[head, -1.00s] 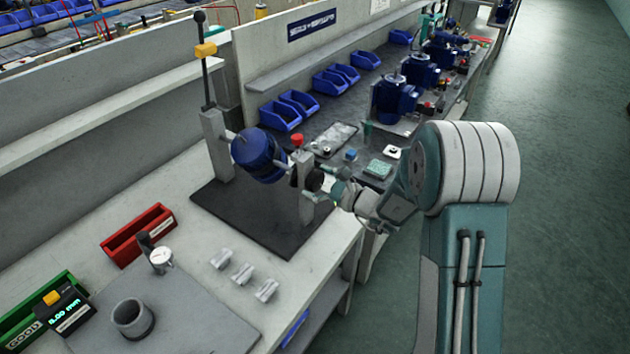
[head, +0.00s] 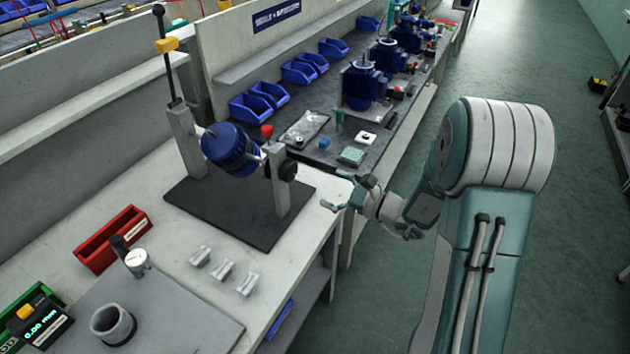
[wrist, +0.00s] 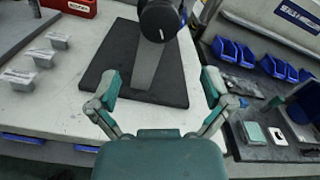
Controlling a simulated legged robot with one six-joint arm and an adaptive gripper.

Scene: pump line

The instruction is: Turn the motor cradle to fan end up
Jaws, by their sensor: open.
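The motor cradle holds a blue motor (head: 228,146) between two grey posts on a dark base plate (head: 215,205). The motor lies tilted on its axis, neither flat nor fully upright. A black round knob (head: 287,170) sits on the near post, and it also shows in the wrist view (wrist: 160,20). My gripper (head: 345,192) is open and empty, to the right of the cradle and apart from the knob. In the wrist view its fingers (wrist: 160,85) are spread wide below the knob.
A red bin (head: 112,240), three small grey blocks (head: 223,271) and a dial gauge (head: 137,262) are on the bench left of and in front of the cradle. Another bench (head: 330,120) behind carries blue bins and motors.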

